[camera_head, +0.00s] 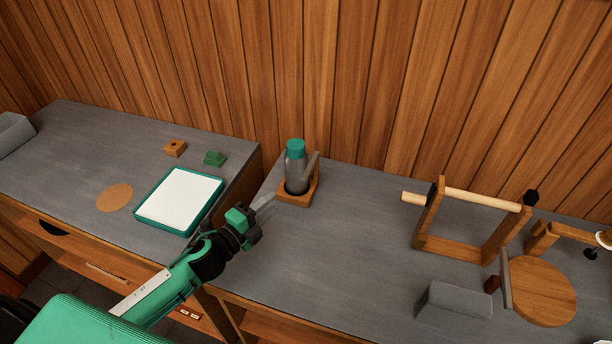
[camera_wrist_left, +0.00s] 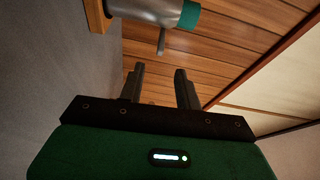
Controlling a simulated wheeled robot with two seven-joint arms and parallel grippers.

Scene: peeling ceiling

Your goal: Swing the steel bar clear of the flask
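The flask (camera_head: 295,177) is grey with a teal cap and stands upright in a wooden holder (camera_head: 298,199) near the back edge of the counter. The grey steel bar (camera_head: 311,167) rises beside the flask on its right, slightly tilted, close against it. In the left wrist view the flask (camera_wrist_left: 150,10) lies sideways at the top, and the bar (camera_wrist_left: 161,42) sticks out from it. My left gripper (camera_head: 268,202) is left and in front of the holder, apart from it. Its two fingers (camera_wrist_left: 160,85) are spread with nothing between them. My right gripper is out of view.
Left of the gripper are a teal-rimmed white tray (camera_head: 138,215), a cork disc (camera_head: 115,197) and small wooden and green blocks. At right stand a wooden frame with a rod (camera_head: 483,200), a grey block (camera_head: 457,300) and a round board (camera_head: 545,292). The middle counter is clear.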

